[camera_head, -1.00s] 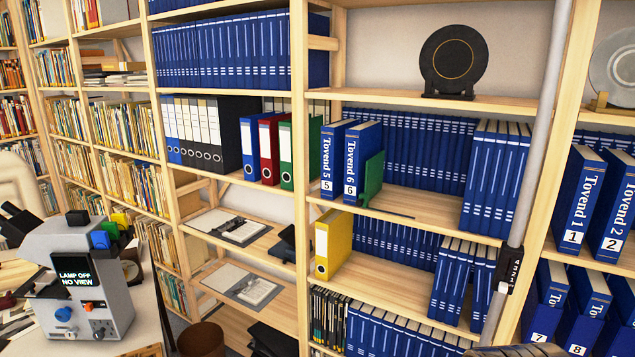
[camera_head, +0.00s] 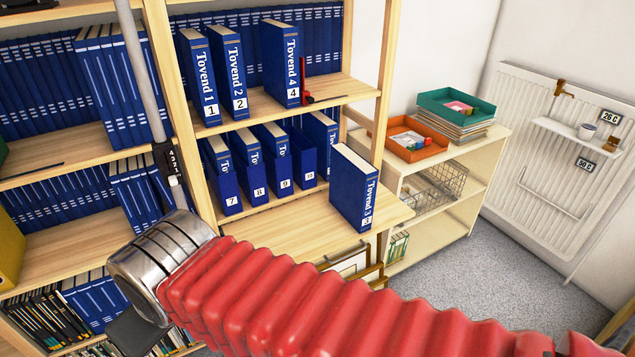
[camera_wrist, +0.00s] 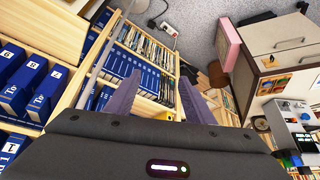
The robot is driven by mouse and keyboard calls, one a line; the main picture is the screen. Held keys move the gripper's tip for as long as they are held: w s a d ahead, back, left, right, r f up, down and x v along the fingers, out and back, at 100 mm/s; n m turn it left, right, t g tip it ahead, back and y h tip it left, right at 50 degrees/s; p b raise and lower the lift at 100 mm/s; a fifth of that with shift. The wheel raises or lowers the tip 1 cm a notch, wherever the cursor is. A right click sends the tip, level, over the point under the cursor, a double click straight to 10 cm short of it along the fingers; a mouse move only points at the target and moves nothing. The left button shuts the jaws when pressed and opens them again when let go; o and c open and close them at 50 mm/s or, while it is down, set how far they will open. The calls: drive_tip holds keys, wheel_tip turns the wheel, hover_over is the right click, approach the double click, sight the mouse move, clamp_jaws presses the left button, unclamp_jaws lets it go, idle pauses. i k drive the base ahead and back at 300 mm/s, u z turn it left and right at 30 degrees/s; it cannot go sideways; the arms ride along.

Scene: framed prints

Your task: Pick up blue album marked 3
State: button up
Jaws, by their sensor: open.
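The blue album marked 3 (camera_head: 354,188) stands upright on a shelf board in the head view, at the board's right end, apart from the other albums. Its spine reads "Tovend 3". My gripper (camera_wrist: 160,98) shows in the wrist view with its two purple-grey fingers spread apart and nothing between them. In the head view, my red-sleeved arm crosses the bottom, and its end is at the lower left, well left of and below the album. I cannot pick out album 3 in the wrist view.
Albums 1 (camera_head: 200,77), 2 (camera_head: 229,72) and 4 (camera_head: 282,62) stand on the shelf above. Albums 7 (camera_head: 221,175), 8 (camera_head: 249,167) and 9 (camera_head: 277,163) stand left of album 3. A grey pole (camera_head: 139,80) rises at the left. A low cabinet with an orange tray (camera_head: 413,139) is at right.

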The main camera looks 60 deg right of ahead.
sight(353, 181)
drive_tip(key=z, duration=2.35)
drive_tip(key=i, duration=0.6)
drive_tip(key=u, duration=0.55)
